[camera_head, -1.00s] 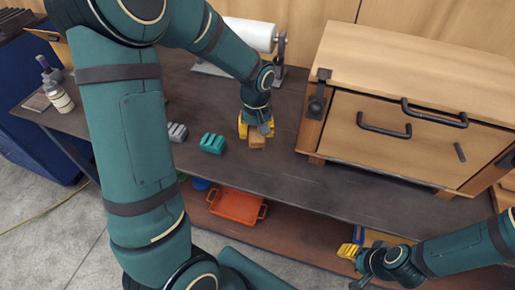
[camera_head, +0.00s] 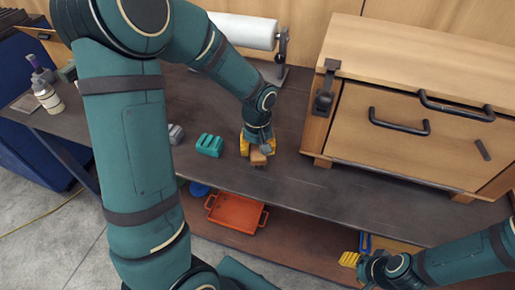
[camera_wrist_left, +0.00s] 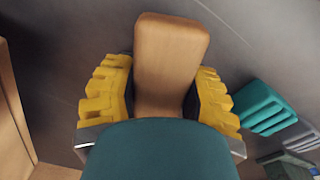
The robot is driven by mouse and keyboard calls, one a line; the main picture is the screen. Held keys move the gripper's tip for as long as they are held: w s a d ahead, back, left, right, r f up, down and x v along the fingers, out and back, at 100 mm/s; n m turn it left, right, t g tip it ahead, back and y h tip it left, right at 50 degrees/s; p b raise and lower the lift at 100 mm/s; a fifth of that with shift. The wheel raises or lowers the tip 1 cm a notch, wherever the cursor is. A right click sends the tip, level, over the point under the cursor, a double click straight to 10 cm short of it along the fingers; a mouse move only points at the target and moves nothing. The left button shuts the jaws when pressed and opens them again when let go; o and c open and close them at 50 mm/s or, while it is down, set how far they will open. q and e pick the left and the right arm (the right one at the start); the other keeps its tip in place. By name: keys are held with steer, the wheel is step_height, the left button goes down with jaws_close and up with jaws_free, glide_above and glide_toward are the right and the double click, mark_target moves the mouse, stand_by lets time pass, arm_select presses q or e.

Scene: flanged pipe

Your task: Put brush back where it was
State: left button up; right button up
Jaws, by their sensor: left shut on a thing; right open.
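The brush (camera_head: 257,157) shows as a brown wooden block held at the dark table top. My left gripper (camera_head: 256,146) has yellow fingers and is shut on it. In the left wrist view the brush (camera_wrist_left: 168,60) lies between the two yellow fingers of the left gripper (camera_wrist_left: 160,95), its wooden top facing the camera. Its underside is hidden, so I cannot tell whether it touches the table. My right gripper (camera_head: 352,258) is open and empty at the lower right, in front of the lower shelf.
A teal block (camera_head: 209,145) and a grey block (camera_head: 175,134) lie left of the brush. A wooden cabinet (camera_head: 400,125) with dark handles stands to the right. A white roll (camera_head: 243,30) is behind. An orange tray (camera_head: 235,212) sits on the lower shelf. Table (camera_head: 350,195) front is clear.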

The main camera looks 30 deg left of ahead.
arm_select(q)
steer(key=o, duration=1.1)
steer(key=shift+f, duration=0.15)
step_height(320, 180, up, 7)
steer(key=p, duration=0.5)
step_height(320, 180, up, 5)
steer(key=p, duration=0.4)
steer(key=shift+f, duration=0.2)
steer(key=shift+r+p, duration=0.4)
steer(key=shift+r, duration=0.05)
steer(key=shift+f, duration=0.1)
